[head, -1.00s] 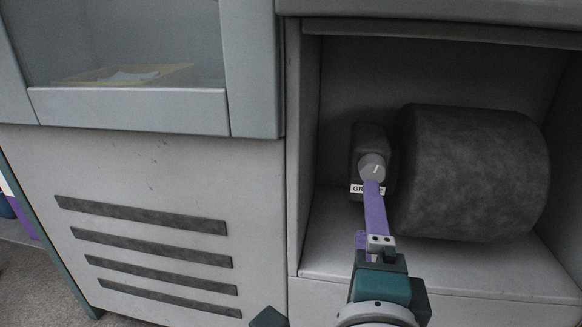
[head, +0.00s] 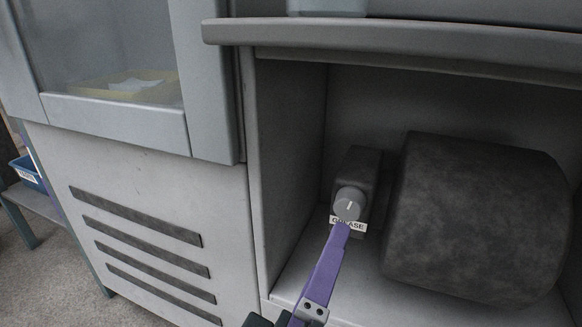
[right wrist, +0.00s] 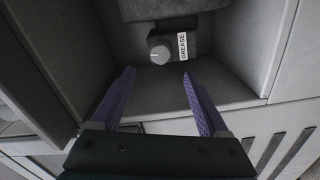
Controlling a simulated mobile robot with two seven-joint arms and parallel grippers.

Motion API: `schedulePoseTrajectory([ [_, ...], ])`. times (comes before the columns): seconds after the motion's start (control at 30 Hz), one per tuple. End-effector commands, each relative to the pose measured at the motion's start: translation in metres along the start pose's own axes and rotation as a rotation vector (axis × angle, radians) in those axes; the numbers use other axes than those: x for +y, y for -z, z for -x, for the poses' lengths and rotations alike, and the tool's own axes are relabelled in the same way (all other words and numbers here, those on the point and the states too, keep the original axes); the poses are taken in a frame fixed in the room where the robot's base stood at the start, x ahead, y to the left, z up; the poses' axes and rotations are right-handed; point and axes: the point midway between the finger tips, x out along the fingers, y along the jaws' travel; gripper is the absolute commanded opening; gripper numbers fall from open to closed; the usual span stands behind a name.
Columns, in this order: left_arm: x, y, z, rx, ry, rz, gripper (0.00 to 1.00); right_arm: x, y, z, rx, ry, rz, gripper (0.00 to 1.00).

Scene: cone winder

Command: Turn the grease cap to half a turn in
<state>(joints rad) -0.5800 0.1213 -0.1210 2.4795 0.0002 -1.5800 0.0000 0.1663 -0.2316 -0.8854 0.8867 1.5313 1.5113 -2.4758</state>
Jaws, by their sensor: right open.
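The grease cap (head: 348,203) is a small round grey knob with a pale line on its face, on the front of a dark block (head: 358,165). A white GREASE label (head: 357,226) sits just below it. In the right wrist view the cap (right wrist: 159,52) lies beyond the fingertips, about midway between them. My right gripper (head: 341,228) has purple fingers pointing at the cap from below. One finger overlaps part of the label in the head view. In the right wrist view the gripper (right wrist: 158,74) is open, with nothing between its fingers. My left gripper is not in view.
The block stands inside an open bay. A big dark roll (head: 475,220) is close on its right, and the bay's side wall (head: 290,150) is on its left. A grey ledge (head: 400,47) overhangs above. A slotted panel (head: 150,200) is left of the bay.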

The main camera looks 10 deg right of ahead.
Motion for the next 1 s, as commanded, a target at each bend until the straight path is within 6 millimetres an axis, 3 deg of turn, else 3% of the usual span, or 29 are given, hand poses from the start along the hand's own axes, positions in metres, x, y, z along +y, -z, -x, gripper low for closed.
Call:
schedulePoseTrajectory([
  [0.17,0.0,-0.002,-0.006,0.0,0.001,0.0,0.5,-0.001,-0.001,-0.019,0.001,-0.007,0.018,0.78],
  [0.53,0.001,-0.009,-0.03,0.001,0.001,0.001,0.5,-0.002,-0.001,-0.085,0.001,-0.005,0.016,0.78],
  [0.7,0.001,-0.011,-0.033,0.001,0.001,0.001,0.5,0.0,0.0,-0.097,0.002,-0.002,0.016,0.78],
  [0.97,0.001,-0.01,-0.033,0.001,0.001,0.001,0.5,0.001,0.0,-0.098,0.001,-0.001,0.016,0.78],
  [1.0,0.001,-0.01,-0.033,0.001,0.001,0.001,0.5,0.001,0.0,-0.098,0.001,-0.001,0.016,0.75],
])
